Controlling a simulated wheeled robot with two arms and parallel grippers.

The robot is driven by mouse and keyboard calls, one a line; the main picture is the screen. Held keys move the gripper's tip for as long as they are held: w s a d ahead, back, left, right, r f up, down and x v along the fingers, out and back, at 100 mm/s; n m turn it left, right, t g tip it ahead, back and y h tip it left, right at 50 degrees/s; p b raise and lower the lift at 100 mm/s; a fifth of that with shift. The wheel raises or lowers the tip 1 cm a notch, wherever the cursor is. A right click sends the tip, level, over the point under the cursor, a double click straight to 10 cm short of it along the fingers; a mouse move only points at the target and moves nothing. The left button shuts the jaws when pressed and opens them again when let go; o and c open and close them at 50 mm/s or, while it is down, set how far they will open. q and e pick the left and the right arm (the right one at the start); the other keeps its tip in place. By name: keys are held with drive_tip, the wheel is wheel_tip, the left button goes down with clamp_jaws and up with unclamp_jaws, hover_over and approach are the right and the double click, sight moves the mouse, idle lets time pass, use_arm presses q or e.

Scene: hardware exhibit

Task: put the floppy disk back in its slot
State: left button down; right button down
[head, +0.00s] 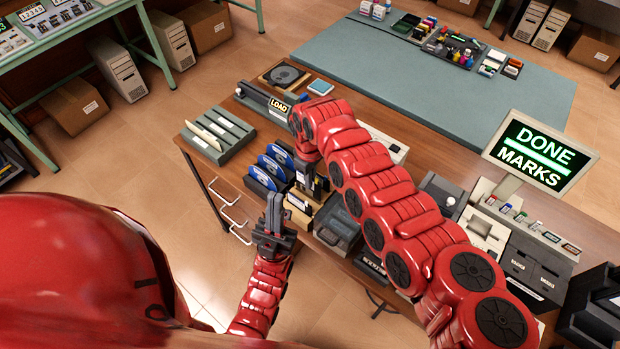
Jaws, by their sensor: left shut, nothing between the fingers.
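Several blue disks with pale labels (271,166) stand in a row of slots near the table's left front edge. I cannot tell which one is the floppy disk of the task. My left gripper (275,212) is shut and empty, pointing up just in front of the disks. My right arm reaches across the table from the lower right. Its gripper (307,184) points down just right of the disks, among small dark items. Its fingers are too small and partly hidden to tell whether they are open or hold something.
A grey slotted rack (233,133) with cream cards stands left of the disks. A DONE MARKS screen (541,154) and grey machines fill the right side.

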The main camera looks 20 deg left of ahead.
sight(310, 194)
drive_tip(key=shift+f+b, duration=1.95)
drive_tip(key=shift+f, duration=0.45)
drive_tip(key=c, duration=1)
unclamp_jaws()
drive_tip(key=shift+r, duration=0.15)
wheel_tip(310, 194, up, 7)
drive_tip(key=p, duration=0.4)
drive_tip(key=shift+w+p, duration=0.1)
drive_tip(key=shift+p, duration=0.2)
drive_tip(key=shift+r, duration=0.45)
